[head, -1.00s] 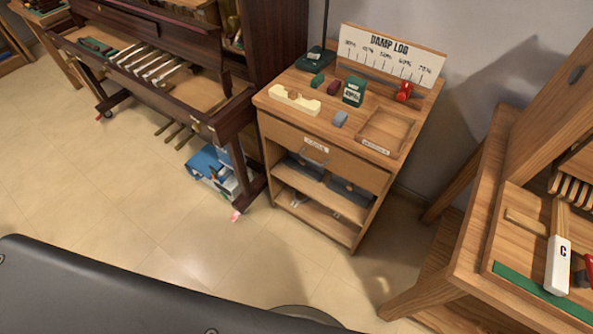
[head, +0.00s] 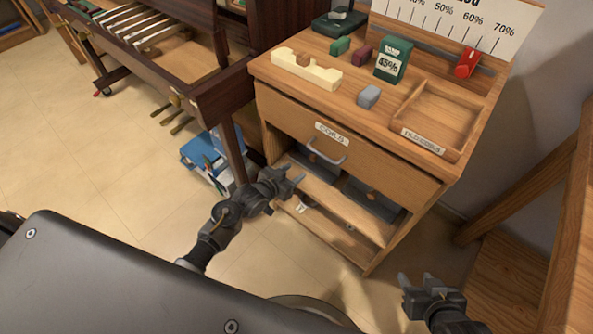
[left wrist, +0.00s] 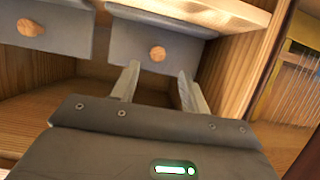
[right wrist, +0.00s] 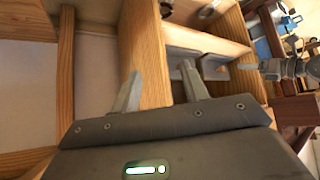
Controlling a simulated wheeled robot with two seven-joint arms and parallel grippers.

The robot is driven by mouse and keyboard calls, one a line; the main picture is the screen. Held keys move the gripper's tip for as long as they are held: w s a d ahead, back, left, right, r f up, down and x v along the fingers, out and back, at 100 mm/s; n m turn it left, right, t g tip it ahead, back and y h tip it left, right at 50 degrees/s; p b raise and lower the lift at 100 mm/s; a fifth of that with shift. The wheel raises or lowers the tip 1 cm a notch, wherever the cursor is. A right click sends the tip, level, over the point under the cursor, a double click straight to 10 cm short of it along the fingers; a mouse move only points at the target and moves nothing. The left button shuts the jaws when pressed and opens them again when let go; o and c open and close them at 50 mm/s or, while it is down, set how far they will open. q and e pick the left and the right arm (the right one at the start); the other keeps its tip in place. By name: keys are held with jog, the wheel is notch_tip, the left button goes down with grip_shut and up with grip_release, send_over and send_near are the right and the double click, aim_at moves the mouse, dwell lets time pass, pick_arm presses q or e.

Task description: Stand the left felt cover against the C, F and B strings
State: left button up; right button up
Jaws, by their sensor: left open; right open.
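Two dark grey panels, the left (head: 316,166) and the right (head: 372,199), sit side by side in the cabinet under its drawer; I cannot confirm that they are the felt covers. In the left wrist view, two grey panels with round wooden knobs show, one at the left (left wrist: 40,28) and one beyond my fingertips (left wrist: 152,40). My left gripper (head: 299,176) is open and empty in front of the cabinet's lower shelf. My right gripper (head: 417,279) is open and empty, low at the cabinet's right. Thin strings (left wrist: 299,80) show at the left wrist view's right edge; their letters cannot be read.
The cabinet top holds a cream block (head: 306,69), small blocks, a green 45% box (head: 393,60) and an open tray (head: 452,104). The dark piano (head: 150,60) stands left, with blue boxes (head: 205,158) below. A wooden frame (head: 560,220) stands right. Floor lies clear at left.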

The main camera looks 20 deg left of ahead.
aim_at(312, 159)
pick_arm(q)
jog(key=shift+w+d+b, duration=0.25)
jog(key=shift+w+b, duration=0.2)
jog(key=shift+w, duration=0.1)
jog(key=shift+w+d+b, duration=0.25)
jog(key=shift+w+b, duration=0.15)
jog(key=shift+w, duration=0.15)
jog(key=shift+b+x, duration=0.95)
pick_arm(e)
jog(key=w+a+r+n+t+y, duration=0.1)
jog(key=w+a+r+t+y, duration=0.15)
jog(key=a+r, duration=0.2)
jog(key=w+a+r+n+t+y, duration=0.1)
jog(key=w+a+r+t+y, duration=0.1)
jog(key=a+r+t+y, duration=0.3)
pick_arm(q)
jog(key=b+x, duration=0.2)
jog(key=shift+w+d+f, duration=0.1)
jog(key=shift+w, duration=0.15)
jog(key=shift+b+x, duration=0.65)
jog(key=shift+x, duration=0.2)
jog(key=shift+w+d, duration=0.2)
jog(key=shift+w, duration=0.2)
pick_arm(e)
notch_tip(312, 159, up, 10)
jog(key=s+d+t+y, duration=0.2)
jog(key=t, duration=0.4)
jog(key=shift+r+n+t, duration=0.15)
jog(key=shift+n+t, duration=0.15)
jog(key=shift+t, duration=0.05)
